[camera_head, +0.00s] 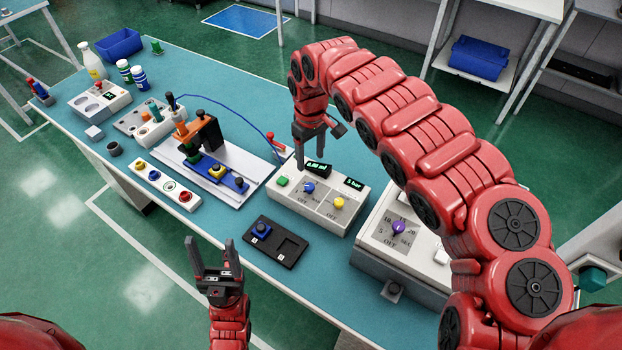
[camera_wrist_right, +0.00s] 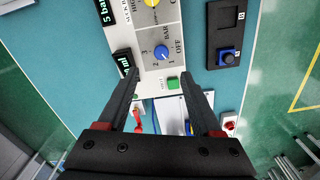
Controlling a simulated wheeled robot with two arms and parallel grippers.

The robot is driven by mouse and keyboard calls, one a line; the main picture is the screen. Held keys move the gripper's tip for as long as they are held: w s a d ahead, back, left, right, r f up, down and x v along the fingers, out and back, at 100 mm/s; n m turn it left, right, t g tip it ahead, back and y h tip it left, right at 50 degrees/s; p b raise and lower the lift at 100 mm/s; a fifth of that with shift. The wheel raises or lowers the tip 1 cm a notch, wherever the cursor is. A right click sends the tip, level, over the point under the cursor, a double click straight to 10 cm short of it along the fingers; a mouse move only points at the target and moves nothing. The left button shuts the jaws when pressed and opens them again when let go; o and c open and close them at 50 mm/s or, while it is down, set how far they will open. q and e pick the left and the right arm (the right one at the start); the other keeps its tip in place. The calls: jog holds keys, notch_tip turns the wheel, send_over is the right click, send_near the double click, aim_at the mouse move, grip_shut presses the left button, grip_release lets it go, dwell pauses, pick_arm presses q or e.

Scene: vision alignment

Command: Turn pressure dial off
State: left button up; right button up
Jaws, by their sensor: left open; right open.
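A white control box (camera_head: 281,193) carries a blue dial (camera_head: 308,187), a yellow dial (camera_head: 339,203), a green button (camera_head: 282,181) and two small displays. The right display (camera_head: 354,184) reads "5 bar". In the right wrist view the blue dial (camera_wrist_right: 162,52) has OFF and numbers printed round it; the yellow dial (camera_wrist_right: 152,3) is cut by the top edge. My right gripper (camera_head: 313,160) is open and empty just above the box, near the blue dial. My left gripper (camera_head: 211,252) is open and empty in front of the table.
A larger box with a purple dial (camera_head: 398,228) stands to the right. A row of buttons (camera_head: 166,184) and a small assembly (camera_head: 215,170) lie to the left. My right arm hides part of the table's right side.

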jog(key=b, duration=0.2)
send_over(310, 186)
jog(key=f, duration=0.5)
jog(key=shift+s+a+f, duration=0.1)
jog(key=shift+a+f, duration=0.1)
jog(key=shift+f, duration=0.2)
jog(key=f+p, duration=0.2)
jog(key=f, duration=0.1)
jog(key=shift+w+d+f, duration=0.15)
jog(key=shift+w+f, duration=0.05)
jog(key=shift+f, duration=0.9)
grip_shut()
